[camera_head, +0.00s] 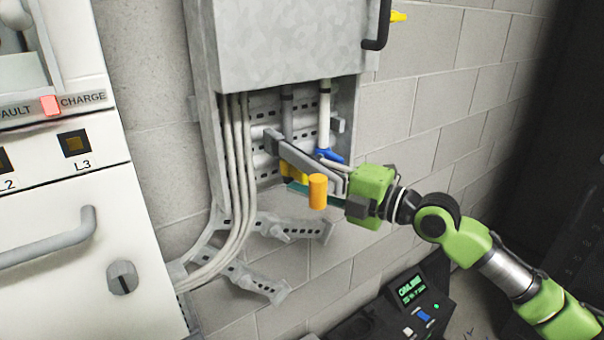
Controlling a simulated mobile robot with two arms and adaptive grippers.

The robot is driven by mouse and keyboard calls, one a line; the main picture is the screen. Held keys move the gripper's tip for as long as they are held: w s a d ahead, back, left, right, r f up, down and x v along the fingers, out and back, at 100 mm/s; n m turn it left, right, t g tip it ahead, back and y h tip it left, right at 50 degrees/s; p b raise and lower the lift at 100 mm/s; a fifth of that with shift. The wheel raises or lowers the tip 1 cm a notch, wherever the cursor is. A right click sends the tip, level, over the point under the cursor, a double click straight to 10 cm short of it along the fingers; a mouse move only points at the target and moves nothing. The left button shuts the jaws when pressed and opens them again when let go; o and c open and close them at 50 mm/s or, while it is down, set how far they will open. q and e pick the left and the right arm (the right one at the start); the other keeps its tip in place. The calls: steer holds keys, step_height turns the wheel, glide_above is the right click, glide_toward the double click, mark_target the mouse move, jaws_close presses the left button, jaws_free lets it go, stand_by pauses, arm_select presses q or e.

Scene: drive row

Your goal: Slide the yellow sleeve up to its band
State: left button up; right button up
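A yellow piece (290,171), which looks like the yellow sleeve, sits low under the left grey conduit (288,118), partly hidden behind a grey bar and an orange-yellow cylinder (317,190). A dark band (287,92) rings this conduit near the cabinet's underside, well above the yellow piece. My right gripper (325,174) reaches in from the right, close to the yellow piece and the cylinder. Its fingertips merge with the grey bar, so I cannot tell whether they are open or touch anything. My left gripper is not in view.
A blue lever-like piece (330,156) sits at the foot of the right conduit (324,118). White cables (238,170) run down the left of the slotted rails. A grey cabinet (290,45) hangs above. A console (415,300) stands lower right.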

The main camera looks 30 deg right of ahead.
jaws_close()
step_height(320, 180, up, 13)
steer(key=p, duration=0.3)
steer(key=shift+f+p, duration=0.15)
steer(key=shift+p, duration=0.2)
steer(key=shift+d, duration=0.1)
jaws_free()
steer(key=shift+f, duration=0.15)
steer(key=shift+s, duration=0.1)
steer(key=v, duration=1.2)
